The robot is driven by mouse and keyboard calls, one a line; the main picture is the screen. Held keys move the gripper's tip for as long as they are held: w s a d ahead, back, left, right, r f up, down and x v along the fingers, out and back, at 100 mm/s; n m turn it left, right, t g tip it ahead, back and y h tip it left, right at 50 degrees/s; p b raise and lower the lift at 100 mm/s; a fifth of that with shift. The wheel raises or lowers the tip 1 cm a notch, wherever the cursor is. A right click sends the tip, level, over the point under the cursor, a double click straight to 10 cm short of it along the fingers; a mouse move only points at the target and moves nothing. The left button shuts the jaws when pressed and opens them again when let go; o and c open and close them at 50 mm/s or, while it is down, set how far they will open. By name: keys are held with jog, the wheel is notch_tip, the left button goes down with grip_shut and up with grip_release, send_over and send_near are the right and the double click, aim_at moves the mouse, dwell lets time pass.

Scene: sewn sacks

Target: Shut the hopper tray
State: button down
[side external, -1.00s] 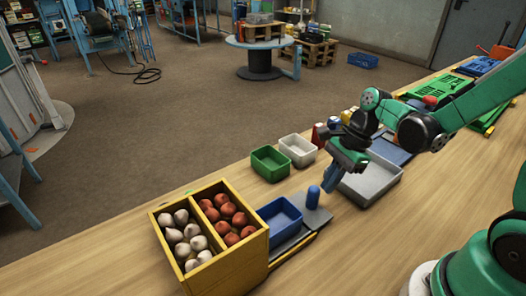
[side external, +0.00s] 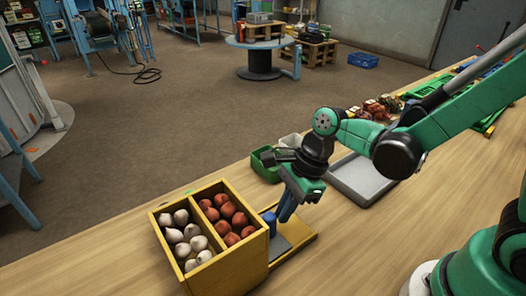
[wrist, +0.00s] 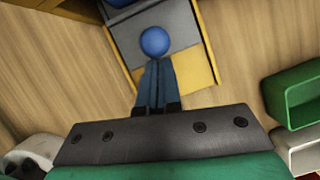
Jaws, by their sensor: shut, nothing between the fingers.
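The yellow wooden hopper (side external: 262,240) stands at the front left, with white bulbs in one compartment and reddish ones in the other. My gripper (side external: 284,214) is shut and empty, pointing down at the plate. In the wrist view, the round blue knob (wrist: 155,41) of the tray stands right at my fingertips (wrist: 157,62), on the hopper side of them. Whether they touch is unclear.
A green bin (side external: 262,165) and a white bin (side external: 290,141) stand behind my gripper. A shallow grey tray (side external: 360,182) lies to the right. The wood bench in front of the hopper and base is clear.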

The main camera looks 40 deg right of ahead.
jog(key=shift+a, duration=0.6)
